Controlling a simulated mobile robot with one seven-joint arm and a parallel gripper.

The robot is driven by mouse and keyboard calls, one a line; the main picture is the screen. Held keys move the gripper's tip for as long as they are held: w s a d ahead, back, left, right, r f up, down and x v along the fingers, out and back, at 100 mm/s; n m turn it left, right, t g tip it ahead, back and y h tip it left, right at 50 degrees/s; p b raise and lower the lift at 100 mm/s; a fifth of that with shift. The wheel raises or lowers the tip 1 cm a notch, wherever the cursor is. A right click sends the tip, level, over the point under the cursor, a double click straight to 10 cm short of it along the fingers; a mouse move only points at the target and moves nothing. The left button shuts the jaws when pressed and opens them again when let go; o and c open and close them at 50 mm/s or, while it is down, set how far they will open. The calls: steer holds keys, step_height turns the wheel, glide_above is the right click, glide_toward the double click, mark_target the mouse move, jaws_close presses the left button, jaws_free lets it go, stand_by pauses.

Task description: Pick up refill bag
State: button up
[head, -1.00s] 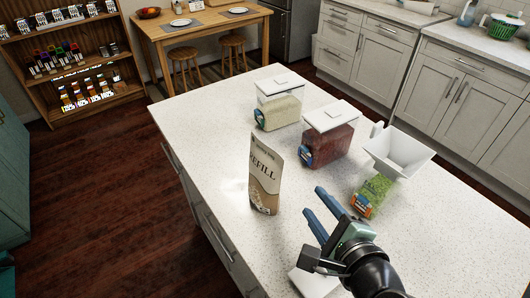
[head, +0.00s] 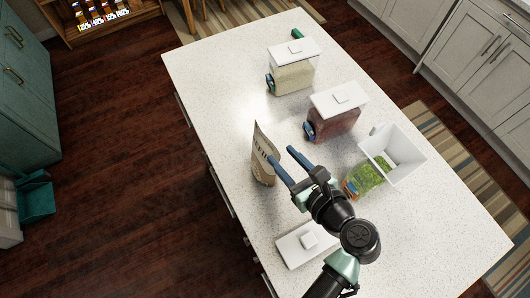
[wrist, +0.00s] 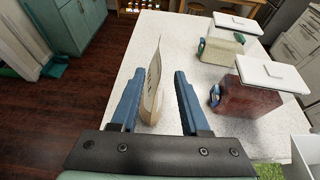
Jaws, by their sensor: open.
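The refill bag (head: 263,157) stands upright on the white countertop near its left edge; it is tan and white with dark lettering. In the wrist view the bag (wrist: 153,88) shows edge-on between my two blue fingers, nearer the left one. My gripper (head: 280,160) is open, its fingers pointing toward the bag. In the wrist view my gripper (wrist: 157,90) has clear space between the bag and the right finger. Whether the left finger touches the bag, I cannot tell.
A container of pale grains (head: 292,76) and one with red contents (head: 334,121) stand behind, both lidded. A loose white lid (head: 300,249) lies by my arm.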

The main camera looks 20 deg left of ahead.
mark_target(260, 133)
steer(key=x, duration=0.2)
steer(key=shift+w+f, duration=0.15)
steer(key=shift+w, duration=0.2)
steer(key=shift+w+a+p, duration=0.15)
steer(key=shift+a+p, duration=0.3)
steer(key=shift+a, duration=0.15)
steer(key=x, duration=0.1)
steer(key=p+x, duration=0.1)
steer(key=x, duration=0.1)
steer(key=shift+a, duration=0.45)
steer(key=shift+w+a+f, duration=0.2)
steer(key=shift+w+a, duration=0.05)
steer(key=shift+w, duration=0.05)
steer(key=shift+s, duration=0.1)
jaws_close()
